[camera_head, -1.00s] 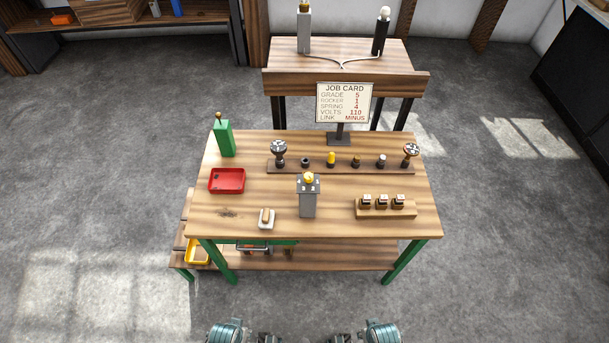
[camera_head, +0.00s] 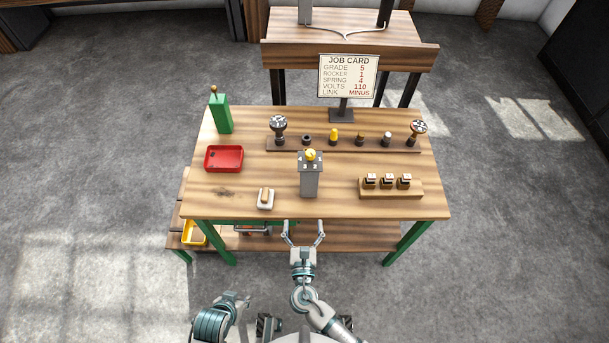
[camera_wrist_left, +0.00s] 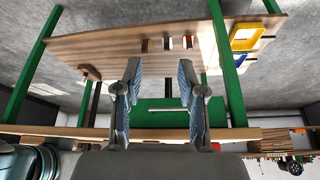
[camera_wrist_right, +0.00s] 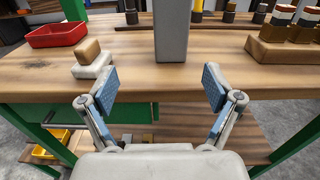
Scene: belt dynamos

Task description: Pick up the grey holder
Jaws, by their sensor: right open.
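A row of small holders stands on a dark strip on the table. One holder with a grey-white top (camera_head: 387,139) stands near its right end; its exact colour is hard to tell. A taller grey block (camera_head: 310,182) with a yellow knob stands at the table's front middle; its lower part shows ahead in the right wrist view (camera_wrist_right: 171,32). My right gripper (camera_head: 303,226) is open and empty at the front edge, short of the grey block. My left gripper (camera_head: 240,299) is low at the left, away from the table; its fingers (camera_wrist_left: 160,72) are apart and empty.
A red tray (camera_head: 224,159), a white base with a tan block (camera_head: 265,199) and a green box (camera_head: 220,114) are on the left. A wooden rack (camera_head: 391,189) with several blocks is on the right. A job card (camera_head: 348,77) stands behind. The front edge is clear.

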